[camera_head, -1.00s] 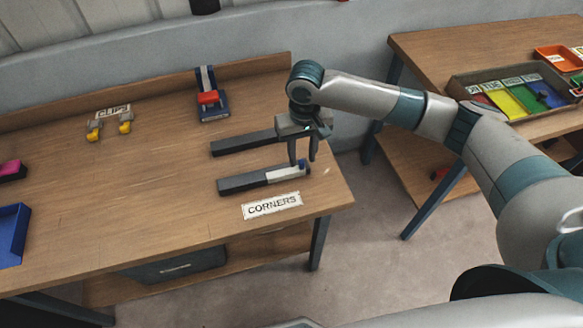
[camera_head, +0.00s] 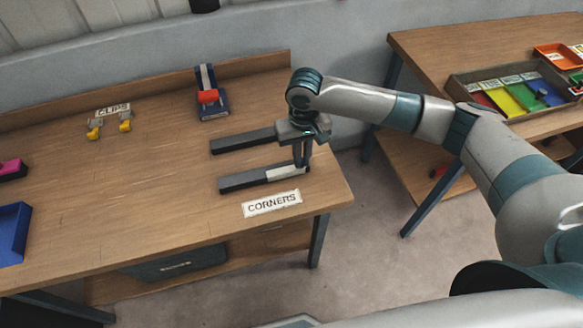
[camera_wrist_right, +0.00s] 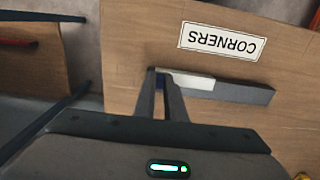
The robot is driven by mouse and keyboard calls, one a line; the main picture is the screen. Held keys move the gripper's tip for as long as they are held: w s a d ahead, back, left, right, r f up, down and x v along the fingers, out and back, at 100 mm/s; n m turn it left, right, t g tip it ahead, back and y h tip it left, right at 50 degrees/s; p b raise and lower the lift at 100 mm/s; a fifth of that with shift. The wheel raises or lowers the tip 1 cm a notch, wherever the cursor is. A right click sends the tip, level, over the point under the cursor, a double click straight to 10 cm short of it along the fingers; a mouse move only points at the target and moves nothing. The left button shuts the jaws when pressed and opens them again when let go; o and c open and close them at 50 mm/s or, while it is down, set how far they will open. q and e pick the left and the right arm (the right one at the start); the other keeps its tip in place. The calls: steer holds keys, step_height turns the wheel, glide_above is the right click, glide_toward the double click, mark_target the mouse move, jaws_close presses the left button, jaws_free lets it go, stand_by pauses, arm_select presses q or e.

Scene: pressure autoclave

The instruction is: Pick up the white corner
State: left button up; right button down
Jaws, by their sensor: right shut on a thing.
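A white piece (camera_head: 284,172) lies at the right end of the front dark holder (camera_head: 240,182), behind the CORNERS label (camera_head: 272,204). The white piece also shows in the right wrist view (camera_wrist_right: 192,83). My right gripper (camera_head: 302,168) points down at the right end of this row, its fingers close together. In the right wrist view, a blue piece (camera_wrist_right: 160,81) shows between the fingers, at the white piece's end. The fingers hide most of the blue piece. My left gripper is not in view.
A second dark holder (camera_head: 243,142) lies just behind. A blue stand with a red part (camera_head: 209,98) and yellow-grey clips (camera_head: 125,122) stand farther back. A blue tray (camera_head: 12,234) is at the left. A tray with coloured compartments (camera_head: 512,117) sits on the right table.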

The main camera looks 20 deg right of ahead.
steer(key=shift+r, duration=0.1)
